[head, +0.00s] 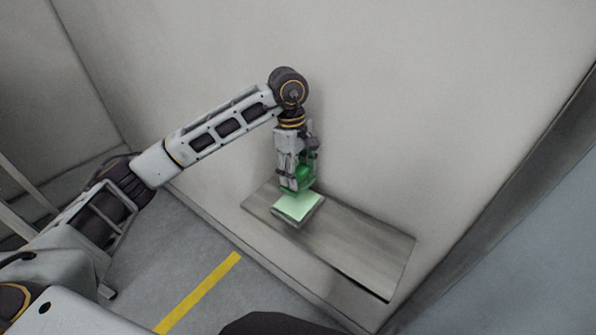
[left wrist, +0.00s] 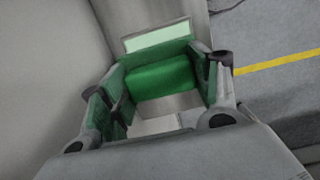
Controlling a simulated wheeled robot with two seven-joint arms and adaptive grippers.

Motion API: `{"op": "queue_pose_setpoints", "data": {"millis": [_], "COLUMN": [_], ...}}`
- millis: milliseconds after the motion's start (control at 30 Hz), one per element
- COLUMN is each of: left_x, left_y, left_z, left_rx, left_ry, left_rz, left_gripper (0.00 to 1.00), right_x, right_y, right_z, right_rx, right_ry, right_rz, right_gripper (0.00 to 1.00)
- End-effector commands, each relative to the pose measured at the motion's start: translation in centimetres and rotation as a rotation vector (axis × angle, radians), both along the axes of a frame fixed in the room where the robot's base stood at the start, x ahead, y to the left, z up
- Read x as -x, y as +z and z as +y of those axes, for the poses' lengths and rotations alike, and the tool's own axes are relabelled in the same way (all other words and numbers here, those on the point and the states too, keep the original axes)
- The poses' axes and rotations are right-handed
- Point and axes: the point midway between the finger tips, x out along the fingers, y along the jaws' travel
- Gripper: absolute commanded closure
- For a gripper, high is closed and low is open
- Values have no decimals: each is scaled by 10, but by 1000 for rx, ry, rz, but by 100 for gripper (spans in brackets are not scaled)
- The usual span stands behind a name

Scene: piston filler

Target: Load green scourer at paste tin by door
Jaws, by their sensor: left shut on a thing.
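My left gripper (head: 297,186) points down over the shelf and is shut on the green scourer (head: 305,176). In the left wrist view the scourer (left wrist: 163,77) shows as a dark green block between the fingers (left wrist: 160,88). The paste tin (head: 311,215), shallow and square with a pale green top surface, sits on the shelf directly below the gripper. Its pale green surface (left wrist: 157,36) also shows just beyond the scourer in the left wrist view. I cannot tell whether scourer and paste touch. My right gripper is not in view.
A grey metal shelf (head: 365,250) runs along the pale wall (head: 420,110), with bare room to the right of the tin. A yellow line (head: 198,292) marks the grey floor. A dark vertical edge (head: 500,195) stands at the right.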

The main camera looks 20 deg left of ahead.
Motion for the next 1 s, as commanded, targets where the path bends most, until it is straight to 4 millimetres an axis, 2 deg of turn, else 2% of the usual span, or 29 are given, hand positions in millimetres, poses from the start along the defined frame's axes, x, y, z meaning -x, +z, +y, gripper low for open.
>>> {"op": "queue_pose_setpoints", "data": {"millis": [433, 1000], "left_x": [0, 0], "left_y": [-8, -47], "left_z": [0, 0], "left_rx": [0, 1], "left_ry": [1, 1], "left_rz": [0, 1], "left_gripper": [57, 57], "right_x": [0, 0], "right_y": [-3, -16], "right_z": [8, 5], "right_rx": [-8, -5], "right_ry": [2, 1], "right_rz": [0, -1], "right_gripper": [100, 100]}}
